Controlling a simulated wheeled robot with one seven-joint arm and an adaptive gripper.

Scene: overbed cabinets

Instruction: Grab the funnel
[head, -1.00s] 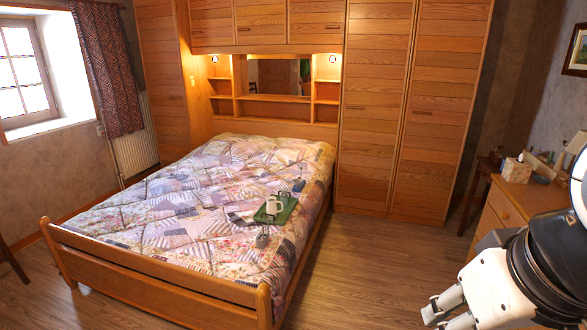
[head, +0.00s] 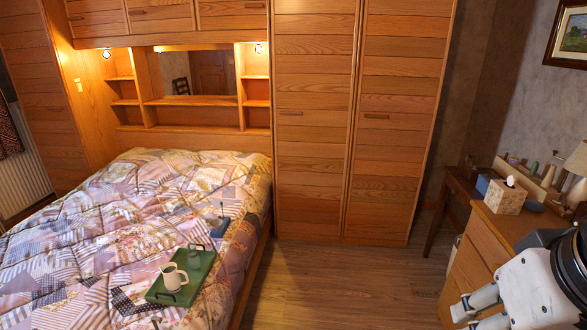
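I cannot make out a funnel for certain. On the bed (head: 60,250) lies a green tray (head: 200,270) with a white jug-like vessel (head: 172,278) on it. A small blue object (head: 220,228) with a thin upright part is on the quilt just beyond the tray. My gripper (head: 474,316) is at the bottom right, far from the bed things, above the floor beside the drawer chest. Its two pale fingers stand apart with nothing seen between them. Its lower part is cut off by the frame edge.
Tall wooden wardrobes (head: 350,120) stand behind. At right, a chest of drawers (head: 490,240) holds a tissue box (head: 505,196), a lamp and several small items. A small dark table (head: 455,205) stands behind it. The wooden floor (head: 340,285) between bed and chest is clear.

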